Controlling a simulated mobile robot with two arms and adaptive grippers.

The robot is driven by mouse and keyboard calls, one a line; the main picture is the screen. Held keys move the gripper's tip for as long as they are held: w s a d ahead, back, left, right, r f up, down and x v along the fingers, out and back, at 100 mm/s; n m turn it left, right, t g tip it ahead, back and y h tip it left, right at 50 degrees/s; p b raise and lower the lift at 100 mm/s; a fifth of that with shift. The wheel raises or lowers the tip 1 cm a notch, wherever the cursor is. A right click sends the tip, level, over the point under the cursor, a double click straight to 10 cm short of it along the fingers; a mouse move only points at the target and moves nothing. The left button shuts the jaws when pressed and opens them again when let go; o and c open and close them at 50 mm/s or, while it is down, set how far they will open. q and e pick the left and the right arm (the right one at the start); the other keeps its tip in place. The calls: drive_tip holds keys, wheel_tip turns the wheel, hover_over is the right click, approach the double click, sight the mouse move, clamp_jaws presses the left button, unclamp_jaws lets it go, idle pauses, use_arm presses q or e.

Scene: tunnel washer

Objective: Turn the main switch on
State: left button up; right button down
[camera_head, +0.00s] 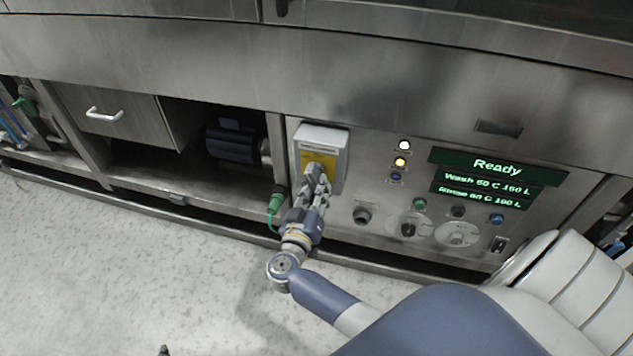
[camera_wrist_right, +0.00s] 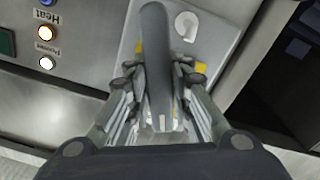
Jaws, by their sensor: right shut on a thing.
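The main switch is a light grey box with a yellow plate (camera_head: 318,161) on the machine's front, left of the control panel. My right gripper (camera_head: 318,178) is at the front of this box, over the lower part of the yellow plate. In the right wrist view the gripper (camera_wrist_right: 160,112) is shut on a grey switch handle (camera_wrist_right: 156,62), with fingers on both sides of it. The handle runs lengthwise between the fingers. A small dark tip at the bottom edge of the head view may be my left gripper (camera_head: 163,350).
The display (camera_head: 497,166) reads "Ready" with wash and rinse lines. A white lamp (camera_head: 404,145) and an amber lamp (camera_head: 400,162) look lit. Knobs (camera_head: 408,229) sit lower right. A green plug (camera_head: 277,199) with cable is close left of the gripper. Floor in front is clear.

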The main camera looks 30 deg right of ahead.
drive_tip(key=p, duration=0.1)
drive_tip(key=r, duration=0.1)
drive_tip(key=r+p, duration=0.1)
drive_tip(key=shift+w+d+m+p, duration=0.3)
drive_tip(key=shift+d, duration=0.1)
drive_tip(key=p, duration=0.3)
drive_tip(key=shift+a+f+m, duration=0.2)
drive_tip(key=shift+f+m, duration=0.1)
drive_tip(key=shift+f, duration=0.05)
drive_tip(key=shift+a+f+m+p, duration=0.25)
drive_tip(key=shift+f+m+p, duration=0.2)
drive_tip(key=shift+m, duration=0.25)
use_arm(q)
drive_tip(key=s+a+f+g, duration=0.1)
drive_tip(key=s+f+g, duration=0.2)
drive_tip(key=s+f, duration=0.3)
drive_tip(key=s+a+f+g+y, duration=0.1)
drive_tip(key=s+a+f+g, duration=0.1)
drive_tip(key=s+f, duration=0.5)
drive_tip(key=shift+a+f+g, duration=0.2)
drive_tip(key=shift+f+g, duration=0.4)
drive_tip(key=shift+f, duration=1)
use_arm(e)
drive_tip(key=shift+w+a+f+m, duration=0.15)
drive_tip(key=shift+w+a+m, duration=0.05)
drive_tip(key=shift+m, duration=0.9)
use_arm(q)
drive_tip(key=shift+s, duration=0.1)
